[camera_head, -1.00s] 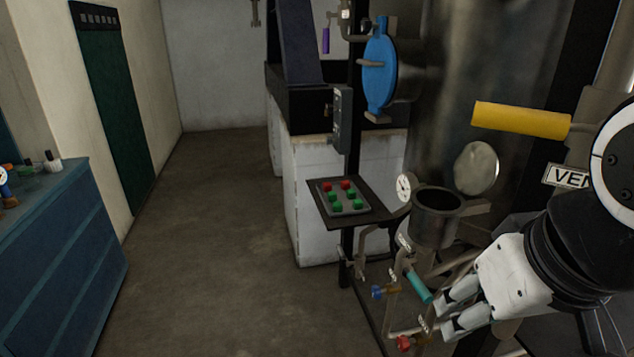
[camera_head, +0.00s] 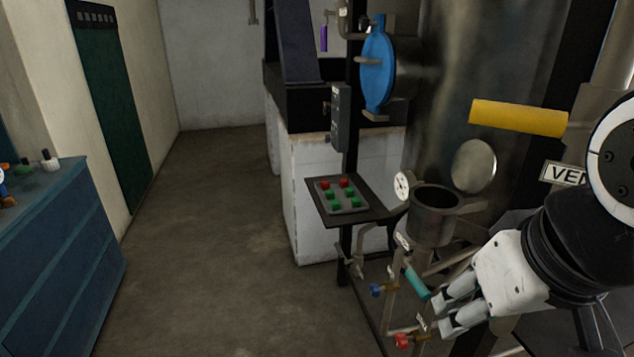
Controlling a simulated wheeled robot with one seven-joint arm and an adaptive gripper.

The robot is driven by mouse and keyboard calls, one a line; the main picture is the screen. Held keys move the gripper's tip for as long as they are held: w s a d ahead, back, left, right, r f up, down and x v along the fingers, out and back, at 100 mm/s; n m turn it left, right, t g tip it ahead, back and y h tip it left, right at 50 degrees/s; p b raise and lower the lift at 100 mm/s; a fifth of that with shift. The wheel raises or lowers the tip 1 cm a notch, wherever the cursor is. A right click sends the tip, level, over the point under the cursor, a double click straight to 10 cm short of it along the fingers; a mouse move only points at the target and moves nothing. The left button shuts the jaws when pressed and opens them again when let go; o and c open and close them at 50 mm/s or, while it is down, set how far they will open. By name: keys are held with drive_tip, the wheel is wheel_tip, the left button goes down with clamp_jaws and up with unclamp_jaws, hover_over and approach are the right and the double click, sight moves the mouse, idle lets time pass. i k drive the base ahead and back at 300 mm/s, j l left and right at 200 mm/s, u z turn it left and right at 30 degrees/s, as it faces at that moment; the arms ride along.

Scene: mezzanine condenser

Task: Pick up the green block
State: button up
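Several small green pieces, one of them here (camera_head: 333,205), sit with two red pieces (camera_head: 343,182) on a grey tray (camera_head: 350,211). They look like blocks, but at this size I cannot rule out buttons. Another small green item (camera_head: 24,169) lies on the blue cabinet at the left; its shape is unclear. My gripper (camera_head: 442,312) is at the lower right, its white fingers apart and nothing seen between them. It is right of and lower in the picture than the tray, well apart from it.
The tray rests on a dark shelf (camera_head: 378,212) beside a metal pot (camera_head: 435,222) and gauge (camera_head: 401,186). Pipes with a teal handle (camera_head: 416,283), blue valve (camera_head: 376,290) and red valve (camera_head: 402,341) crowd my gripper. The floor (camera_head: 215,250) between cabinet (camera_head: 65,260) and equipment is clear.

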sight(335, 205)
drive_tip(key=i+j, duration=1.2)
drive_tip(key=i+j+z, duration=0.2)
drive_tip(key=z, duration=0.15)
drive_tip(key=i+j+z, duration=0.25)
drive_tip(key=z, duration=0.15)
drive_tip(key=i+j+z, duration=0.15)
drive_tip(key=j+z, duration=0.2)
drive_tip(key=z, duration=0.35)
